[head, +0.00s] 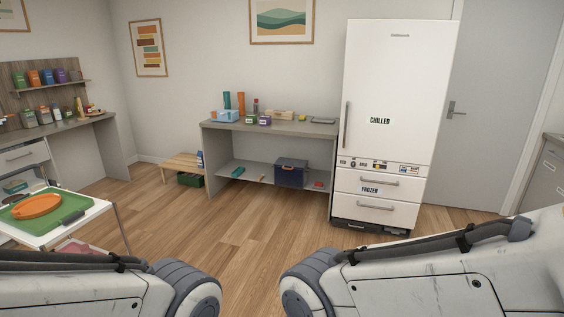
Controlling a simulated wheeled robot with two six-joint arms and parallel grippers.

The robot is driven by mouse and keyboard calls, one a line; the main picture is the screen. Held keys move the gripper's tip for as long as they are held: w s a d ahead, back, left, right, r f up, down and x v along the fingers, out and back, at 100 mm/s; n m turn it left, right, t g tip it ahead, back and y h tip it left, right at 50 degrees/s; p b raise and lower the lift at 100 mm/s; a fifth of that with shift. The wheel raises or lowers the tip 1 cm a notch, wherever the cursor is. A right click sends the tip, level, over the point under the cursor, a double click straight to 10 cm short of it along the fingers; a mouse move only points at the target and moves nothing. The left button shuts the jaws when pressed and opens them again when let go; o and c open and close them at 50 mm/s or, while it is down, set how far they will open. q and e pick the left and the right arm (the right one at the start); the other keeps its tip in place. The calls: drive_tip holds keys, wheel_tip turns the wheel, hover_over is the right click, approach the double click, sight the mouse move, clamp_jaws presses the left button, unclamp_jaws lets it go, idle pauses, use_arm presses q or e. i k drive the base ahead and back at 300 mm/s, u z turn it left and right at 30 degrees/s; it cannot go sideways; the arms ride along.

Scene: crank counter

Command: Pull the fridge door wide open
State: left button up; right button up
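The white fridge (408,85) stands against the back wall, right of the middle, well away from me. Its tall upper door (390,65) bears a CHILLED label (380,121) and looks shut. A vertical handle (347,126) runs along that door's left edge. Below are two drawers with horizontal handles, one labelled FROZEN (370,189), both shut. My arms come in at the bottom left and bottom right, but neither gripper shows in the head view.
A grey counter with a lower shelf (222,128) stands left of the fridge, close to its handle side. A grey door (491,100) is to the right. A white trolley (92,213) with a green tray (18,224) is at left. Open wooden floor (240,235) lies ahead.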

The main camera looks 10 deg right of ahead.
sight(397, 72)
drive_tip(key=z, duration=0.45)
drive_tip(key=i, duration=3.8)
drive_tip(key=u, duration=0.2)
